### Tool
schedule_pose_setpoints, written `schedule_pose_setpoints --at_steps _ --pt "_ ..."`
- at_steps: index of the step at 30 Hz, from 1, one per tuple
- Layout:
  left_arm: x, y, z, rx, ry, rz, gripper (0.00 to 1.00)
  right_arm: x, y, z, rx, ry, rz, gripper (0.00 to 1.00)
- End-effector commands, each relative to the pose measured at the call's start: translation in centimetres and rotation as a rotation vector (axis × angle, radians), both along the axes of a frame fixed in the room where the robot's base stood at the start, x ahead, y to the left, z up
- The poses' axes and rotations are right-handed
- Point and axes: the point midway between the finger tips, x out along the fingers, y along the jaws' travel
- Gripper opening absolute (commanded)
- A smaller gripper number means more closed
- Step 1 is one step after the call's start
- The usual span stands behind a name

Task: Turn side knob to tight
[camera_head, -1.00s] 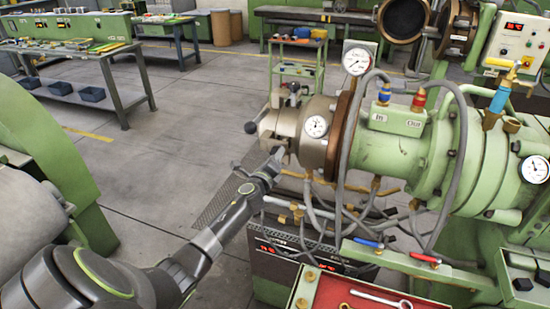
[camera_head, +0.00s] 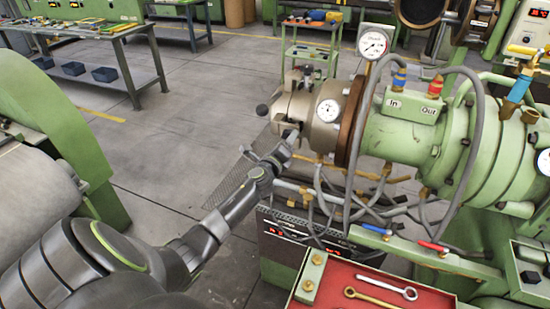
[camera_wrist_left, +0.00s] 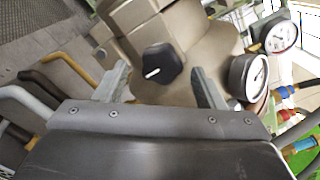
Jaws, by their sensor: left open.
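The side knob (camera_wrist_left: 162,65) is black with a white pointer line, on the beige metal head of the extruder. In the left wrist view its line points to the lower left and it sits between my fingers, slightly beyond them. My left gripper (camera_wrist_left: 162,86) is open, with a finger on each side of the knob; I see no clear contact. In the head view my left gripper (camera_head: 284,146) is at the lower front of the extruder head (camera_head: 294,106), and the side knob is not clearly visible there. My right gripper is out of view.
A dial gauge (camera_head: 328,110) sits on the collar, with another gauge (camera_head: 374,43) above. Hoses and brass pipes run below the barrel (camera_head: 402,135). A red tray (camera_head: 340,288) with wrenches is at the front. The floor to the left is open.

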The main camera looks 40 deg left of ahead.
Motion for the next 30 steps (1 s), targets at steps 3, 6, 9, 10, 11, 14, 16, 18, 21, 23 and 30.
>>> schedule_pose_setpoints --at_steps 3,6,9,10,11,14,16,18,21,23,30 --pt "-1.6 -0.4 0.1 0.001 0.002 0.000 0.63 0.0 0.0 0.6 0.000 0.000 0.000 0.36" --pt "-3.4 -0.8 0.0 -0.001 0.001 -0.002 0.63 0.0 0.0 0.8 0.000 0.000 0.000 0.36" --pt "-5.2 -1.3 0.0 -0.001 0.002 -0.001 0.63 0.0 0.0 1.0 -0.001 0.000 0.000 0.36" --pt "-5.8 -1.4 0.0 -0.001 0.002 -0.001 0.63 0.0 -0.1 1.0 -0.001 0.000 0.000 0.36" --pt "-6.4 -1.5 -0.1 0.000 0.002 -0.001 0.63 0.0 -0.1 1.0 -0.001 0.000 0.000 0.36" --pt "-8.3 -2.0 -0.1 -0.001 0.003 0.000 0.63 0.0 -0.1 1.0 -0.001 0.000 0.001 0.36" --pt "-9.6 -2.3 -0.1 0.000 0.002 -0.001 0.63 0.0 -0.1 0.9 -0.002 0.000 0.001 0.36" --pt "-10.9 -2.6 -0.1 0.001 0.002 -0.001 0.63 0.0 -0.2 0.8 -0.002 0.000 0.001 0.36" --pt "-12.7 -3.1 -0.2 -0.002 0.002 0.000 0.63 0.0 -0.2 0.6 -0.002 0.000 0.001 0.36" --pt "-13.6 -3.3 -0.2 -0.001 0.003 0.000 0.63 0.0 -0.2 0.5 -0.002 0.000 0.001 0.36" --pt "-15.9 -3.9 -0.1 0.000 0.002 -0.001 0.63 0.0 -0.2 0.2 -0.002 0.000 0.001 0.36"
